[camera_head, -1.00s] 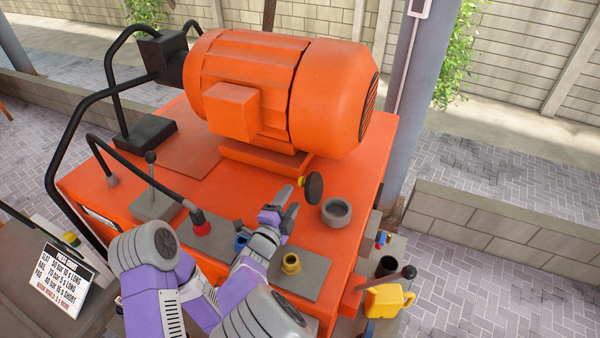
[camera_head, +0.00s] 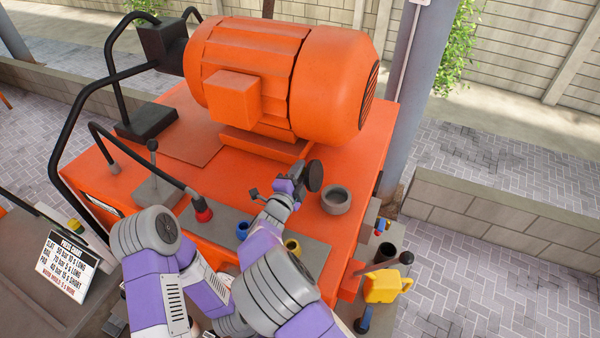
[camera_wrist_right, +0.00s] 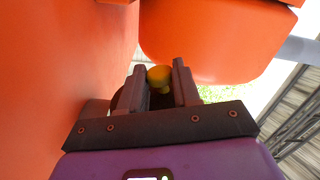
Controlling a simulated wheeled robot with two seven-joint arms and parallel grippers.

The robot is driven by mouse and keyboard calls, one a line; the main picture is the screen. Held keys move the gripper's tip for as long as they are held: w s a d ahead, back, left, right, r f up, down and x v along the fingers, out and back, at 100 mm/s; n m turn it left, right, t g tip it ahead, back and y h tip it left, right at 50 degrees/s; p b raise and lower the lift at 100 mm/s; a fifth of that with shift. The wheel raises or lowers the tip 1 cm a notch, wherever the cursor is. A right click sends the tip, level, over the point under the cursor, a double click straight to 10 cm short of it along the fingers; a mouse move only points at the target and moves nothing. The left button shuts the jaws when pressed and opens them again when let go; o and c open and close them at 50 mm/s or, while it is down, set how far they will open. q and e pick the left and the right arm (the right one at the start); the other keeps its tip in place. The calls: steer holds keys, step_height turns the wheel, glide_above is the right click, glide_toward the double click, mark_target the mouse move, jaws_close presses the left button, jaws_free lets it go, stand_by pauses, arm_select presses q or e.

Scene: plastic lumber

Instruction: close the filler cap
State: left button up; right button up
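The filler cap (camera_head: 315,176) is a dark round disc standing on edge on the orange machine top, beside an open grey round neck (camera_head: 336,199). Its yellow knob (camera_wrist_right: 159,76) shows in the right wrist view. My right gripper (camera_head: 298,182) is at the knob side of the cap, left of the neck. In the right wrist view its two fingers (camera_wrist_right: 159,88) stand on either side of the knob, with little or no gap. I cannot tell whether they press on it. My left arm shows at the lower left, but its gripper is out of view.
A large orange motor (camera_head: 285,75) stands close behind the cap. A red-capped hose end (camera_head: 203,211), a blue ring (camera_head: 243,230) and a yellow ring (camera_head: 292,246) are near my right arm. A yellow jug (camera_head: 385,287) sits at the lower right.

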mark_target(315, 180)
jaws_close()
steer(key=shift+r, duration=0.1)
steer(key=shift+s+d+r+m, duration=0.2)
steer(key=shift+d+r+m, duration=0.2)
steer(key=shift+m, duration=0.5)
steer(key=shift+s+d+r+m, duration=0.2)
steer(key=shift+d+m, duration=0.3)
steer(key=shift+m, duration=0.2)
steer(key=shift+s+d+r+m+b, duration=0.25)
steer(key=shift+d+m, duration=0.35)
steer(key=shift+m, duration=0.35)
steer(key=shift+s+d+r+m+b, duration=0.1)
steer(key=shift+s+d+m+b, duration=0.1)
steer(key=shift+d+m, duration=0.55)
steer(key=shift+a, duration=0.15)
steer(key=o, duration=0.5)
jaws_free()
steer(key=shift+r, duration=0.1)
